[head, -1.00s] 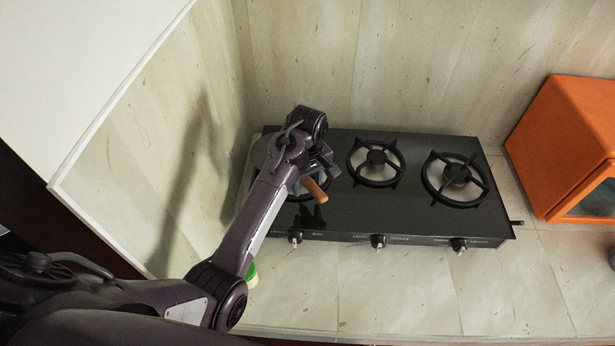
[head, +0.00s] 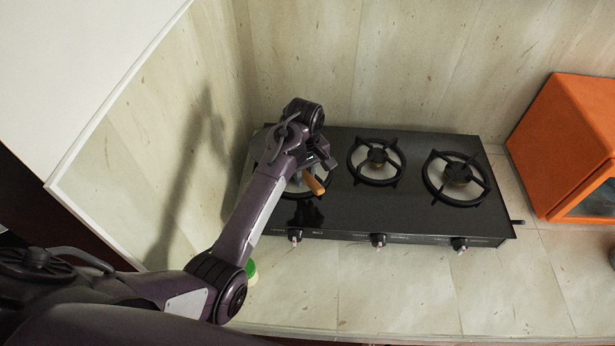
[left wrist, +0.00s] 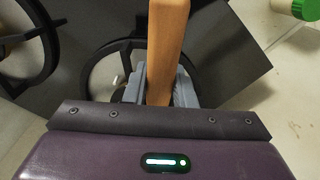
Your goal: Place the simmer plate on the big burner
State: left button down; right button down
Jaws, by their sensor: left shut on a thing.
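My left gripper (head: 304,172) is over the left burner (head: 303,193) of the black stove and partly covers it. It is shut on a wooden handle (head: 314,183), taken to be the simmer plate's. In the left wrist view the handle (left wrist: 168,40) stands between the grey fingers (left wrist: 158,88), with a burner ring (left wrist: 92,75) beyond. The plate's disc is hidden behind my gripper and arm. The middle burner (head: 376,180) and the right burner (head: 457,197) are bare; the right one looks larger than the middle one. My right gripper is not in view.
The stove (head: 415,217) has knobs along its front edge. A wall stands close on the left. An orange box-shaped appliance (head: 560,140) is at the right. A green-lidded container (head: 251,271) is beside my left arm. The front counter is mostly clear.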

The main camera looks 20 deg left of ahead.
pick_arm(q)
jog(key=shift+w+a, duration=0.35)
jog(key=shift+w, duration=0.2)
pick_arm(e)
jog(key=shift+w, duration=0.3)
pick_arm(q)
jog(key=c, duration=1.1)
grip_release()
jog(key=shift+s, duration=0.1)
